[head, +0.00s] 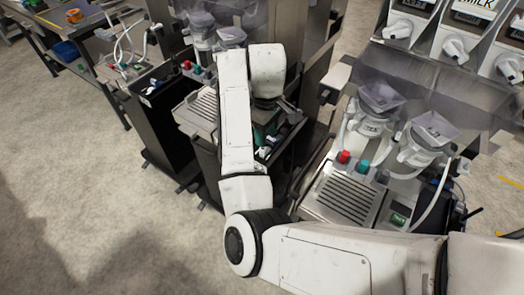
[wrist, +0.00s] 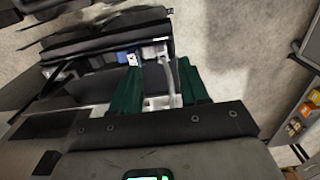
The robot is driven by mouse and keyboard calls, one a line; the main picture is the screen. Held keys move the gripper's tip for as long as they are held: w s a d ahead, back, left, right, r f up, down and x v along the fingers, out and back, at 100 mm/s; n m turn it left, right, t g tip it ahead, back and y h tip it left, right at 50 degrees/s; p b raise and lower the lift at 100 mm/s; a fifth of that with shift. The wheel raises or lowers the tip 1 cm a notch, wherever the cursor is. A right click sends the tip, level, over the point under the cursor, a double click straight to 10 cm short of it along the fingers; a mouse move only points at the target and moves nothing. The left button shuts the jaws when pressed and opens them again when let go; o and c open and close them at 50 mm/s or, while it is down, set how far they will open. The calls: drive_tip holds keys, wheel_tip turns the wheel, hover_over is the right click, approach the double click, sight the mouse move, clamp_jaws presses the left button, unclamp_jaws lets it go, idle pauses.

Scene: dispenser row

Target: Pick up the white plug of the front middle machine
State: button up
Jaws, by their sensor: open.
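The front middle machine (head: 196,112) stands partly behind my arm, with a slatted tray and a dark open-topped bay at its right. My gripper (head: 270,134) is low over that bay, mostly covered by my arm; its green fingers show in the wrist view (wrist: 161,72). The fingers are open, pointing into a dark bay. A small white piece (wrist: 160,102), which may be the white plug, shows between them with a pale bar. White bits (head: 264,152) also show in the bay in the head view. I cannot tell whether the fingers touch anything.
A similar machine (head: 345,198) with red and teal buttons stands close on the right. Dispensers (head: 455,45) are behind it. A dark cabinet (head: 158,125) stands left of the middle machine. Open floor (head: 80,200) lies at the left. A blue-and-white item (wrist: 125,57) sits near the fingers.

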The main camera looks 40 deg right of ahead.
sight(263, 153)
drive_tip(key=shift+w+f+b, duration=0.1)
drive_tip(key=shift+f+b, duration=0.35)
drive_tip(key=shift+f, duration=0.9)
drive_tip(key=shift+w+a+f, duration=0.1)
drive_tip(key=shift+w+f, duration=0.1)
drive_tip(key=shift+f, duration=0.9)
drive_tip(key=shift+w+a+f, duration=0.1)
drive_tip(key=shift+w+f, duration=0.05)
drive_tip(key=shift+f, duration=0.9)
clamp_jaws()
